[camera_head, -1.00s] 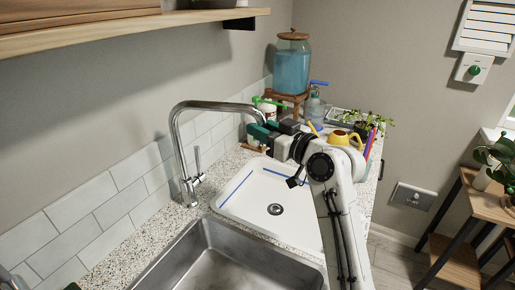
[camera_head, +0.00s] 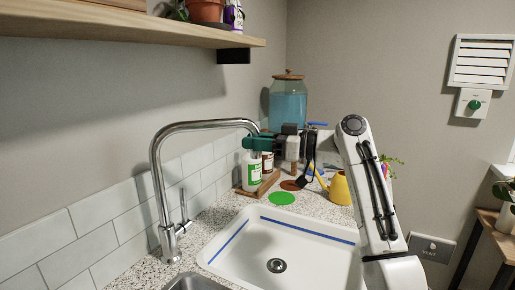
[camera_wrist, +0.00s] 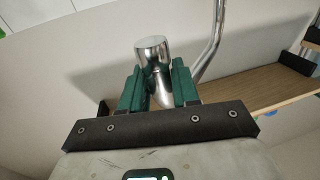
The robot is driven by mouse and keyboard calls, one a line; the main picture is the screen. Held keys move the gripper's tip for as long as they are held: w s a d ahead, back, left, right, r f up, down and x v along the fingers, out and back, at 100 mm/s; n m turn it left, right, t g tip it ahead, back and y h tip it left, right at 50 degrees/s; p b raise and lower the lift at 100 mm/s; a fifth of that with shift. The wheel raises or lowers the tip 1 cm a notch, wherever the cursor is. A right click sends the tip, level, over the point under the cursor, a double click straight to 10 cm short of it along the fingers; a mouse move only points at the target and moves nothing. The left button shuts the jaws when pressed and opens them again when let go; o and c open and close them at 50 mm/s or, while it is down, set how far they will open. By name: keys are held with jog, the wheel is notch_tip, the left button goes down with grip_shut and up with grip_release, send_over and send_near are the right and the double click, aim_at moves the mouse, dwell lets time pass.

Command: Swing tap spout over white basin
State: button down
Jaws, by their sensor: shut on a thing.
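The chrome tap (camera_head: 167,215) stands at the back edge of the counter, left in the head view. Its spout (camera_head: 205,126) arches up and reaches right, to the white basin's side. My gripper (camera_head: 256,143), with green fingers, is at the spout's end. In the wrist view, the chrome spout end (camera_wrist: 152,48) sits between the green fingers of my gripper (camera_wrist: 155,85), which is shut on it. The white basin (camera_head: 290,247) has blue lines and a drain. I cannot tell exactly where the spout tip hangs above it.
A steel sink (camera_head: 188,283) adjoins the white basin at the bottom left. Behind the basin are white bottles (camera_head: 251,172), a green disc (camera_head: 282,198), a yellow watering can (camera_head: 340,187) and a blue-filled dispenser (camera_head: 288,103). A wooden shelf (camera_head: 120,33) hangs above the tap.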

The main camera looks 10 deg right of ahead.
jog(key=shift+w+r, duration=0.1)
jog(key=shift+w, duration=0.1)
jog(key=c, duration=1)
grip_release()
jog(key=shift+w+a, duration=0.15)
jog(key=b+v, duration=0.1)
jog(key=v, duration=1)
